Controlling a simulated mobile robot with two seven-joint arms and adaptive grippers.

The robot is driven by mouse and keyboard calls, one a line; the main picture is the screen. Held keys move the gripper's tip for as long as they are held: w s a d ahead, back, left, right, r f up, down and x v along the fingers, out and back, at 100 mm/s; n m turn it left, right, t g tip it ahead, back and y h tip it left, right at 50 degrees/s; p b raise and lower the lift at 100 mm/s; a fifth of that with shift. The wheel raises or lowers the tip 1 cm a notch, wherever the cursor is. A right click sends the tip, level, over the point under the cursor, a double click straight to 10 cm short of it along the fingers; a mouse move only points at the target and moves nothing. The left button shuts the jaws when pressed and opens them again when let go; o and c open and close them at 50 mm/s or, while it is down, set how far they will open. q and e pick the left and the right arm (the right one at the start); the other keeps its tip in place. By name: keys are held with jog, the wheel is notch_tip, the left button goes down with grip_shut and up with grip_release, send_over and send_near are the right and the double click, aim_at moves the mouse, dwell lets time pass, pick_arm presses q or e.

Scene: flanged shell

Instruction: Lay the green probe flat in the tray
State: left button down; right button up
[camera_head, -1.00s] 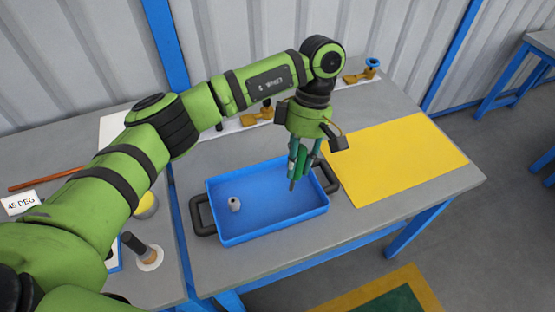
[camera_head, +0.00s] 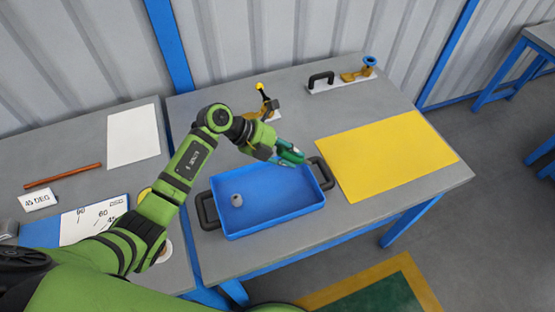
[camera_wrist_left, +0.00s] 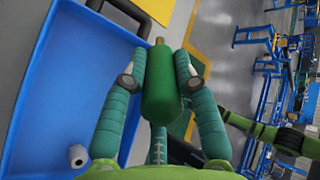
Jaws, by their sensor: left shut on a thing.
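My left gripper (camera_head: 284,154) is shut on the green probe (camera_wrist_left: 161,85). In the left wrist view the teal fingers press its sides, and its narrow brass-coloured tip points away from the palm. In the head view the gripper reaches in from the left, near the back right of the blue tray (camera_head: 270,225). The probe (camera_head: 291,152) lies nearly level there, apparently above the tray's back rim, partly hidden by the fingers. The tray also fills the left of the wrist view (camera_wrist_left: 75,85). My right gripper is not in view.
A small grey cylindrical piece (camera_head: 237,200) stands in the tray's left half; the rest of the floor is clear. Black handles (camera_head: 208,211) flank the tray. A yellow mat (camera_head: 385,157) lies to the right. Brass-coloured fixtures (camera_head: 357,75) stand at the back.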

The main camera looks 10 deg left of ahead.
pick_arm(q)
notch_tip(320, 180, down, 3)
jog(key=s+a+n+t, duration=0.1)
jog(key=a+n+t, duration=0.1)
jog(key=n+t, duration=0.1)
jog(key=b, duration=0.3)
send_over(277, 191)
jog(key=shift+f, duration=2.3)
jog(key=shift+n, duration=0.3)
notch_tip(277, 191, down, 6)
jog(key=b, duration=0.5)
jog(key=shift+d+r+b, duration=0.1)
jog(key=shift+r+b, duration=0.15)
jog(key=shift+b, duration=0.15)
jog(key=c, duration=0.9)
grip_release()
jog(key=shift+s+r, duration=0.1)
jog(key=v, duration=1.2)
jog(key=shift+s+d, duration=0.15)
